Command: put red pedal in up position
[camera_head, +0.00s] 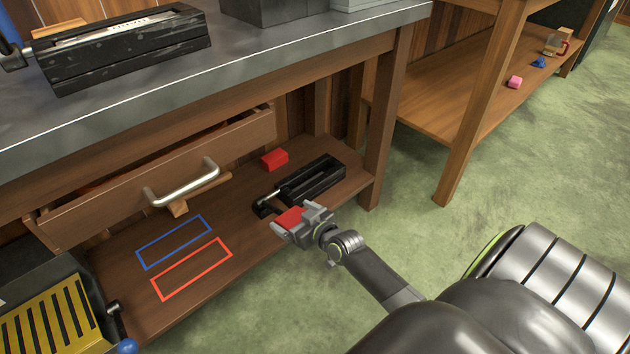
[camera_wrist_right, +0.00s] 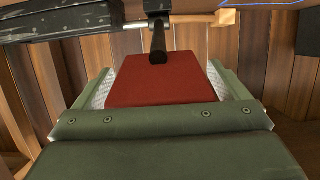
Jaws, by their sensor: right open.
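The red pedal (camera_head: 289,217) is at the near end of a black device (camera_head: 312,181) with a metal rod, on the wooden lower shelf. My right gripper (camera_head: 303,226) is open at the pedal and covers part of it. In the right wrist view the pedal (camera_wrist_right: 163,80) lies between the two pale finger pads of the right gripper (camera_wrist_right: 163,92), with a black stem (camera_wrist_right: 158,42) at its far end. Whether the pads touch the pedal I cannot tell, nor whether it is up or down. My left gripper is not in view.
A red block (camera_head: 274,159) lies behind the device. An open drawer (camera_head: 160,170) with a metal handle juts out above the shelf. Blue (camera_head: 174,242) and red (camera_head: 192,268) outlines mark bare shelf to the left. A table leg (camera_head: 385,120) stands right of the device.

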